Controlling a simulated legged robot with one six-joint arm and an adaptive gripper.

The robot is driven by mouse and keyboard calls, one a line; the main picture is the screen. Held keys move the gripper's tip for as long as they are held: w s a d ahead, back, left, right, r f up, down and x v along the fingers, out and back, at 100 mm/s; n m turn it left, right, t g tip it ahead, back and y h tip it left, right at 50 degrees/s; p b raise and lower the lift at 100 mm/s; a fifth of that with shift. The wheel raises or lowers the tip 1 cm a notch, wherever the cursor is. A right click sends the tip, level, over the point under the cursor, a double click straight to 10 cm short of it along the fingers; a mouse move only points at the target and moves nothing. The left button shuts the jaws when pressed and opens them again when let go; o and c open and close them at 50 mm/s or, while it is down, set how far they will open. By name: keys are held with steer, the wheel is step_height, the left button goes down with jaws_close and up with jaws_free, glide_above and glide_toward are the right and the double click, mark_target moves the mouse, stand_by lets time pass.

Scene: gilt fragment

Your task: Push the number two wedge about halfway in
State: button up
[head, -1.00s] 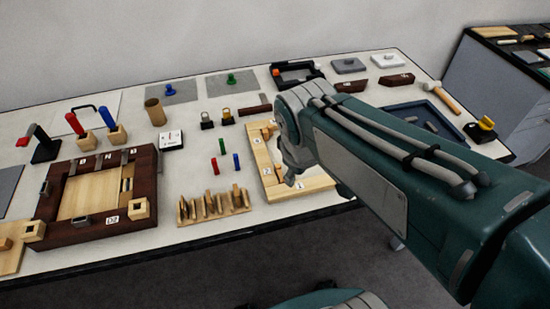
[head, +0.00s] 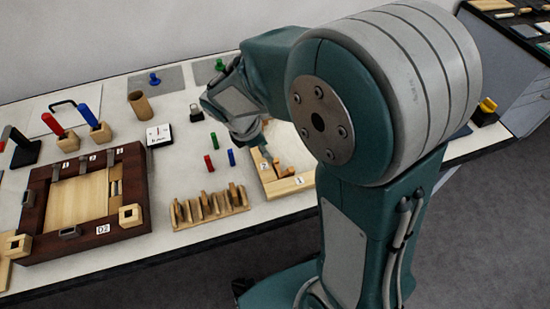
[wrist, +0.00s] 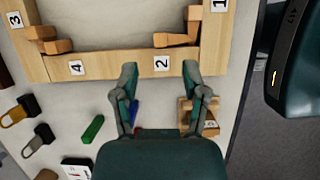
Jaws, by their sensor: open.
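A light wooden frame (wrist: 118,67) carries number labels; the wrist view shows labels 1, 2, 3 and 4. The number two wedge (wrist: 176,40), a tan wooden piece, lies along the frame's inner edge beside label 2 (wrist: 161,63). Another wedge (wrist: 193,22) sits next to it, near label 1. My gripper (wrist: 159,70) is open and empty, its fingertips apart on either side of label 2, just outside the wedge. In the head view, my gripper (head: 256,140) is over the far left side of the frame (head: 272,189), which my arm partly covers.
A slotted wooden rack (head: 210,207) is at the table's front edge, and a dark framed board (head: 85,240) lies left.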

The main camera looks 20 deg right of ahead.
mark_target(275, 161)
steer(key=x, duration=0.7)
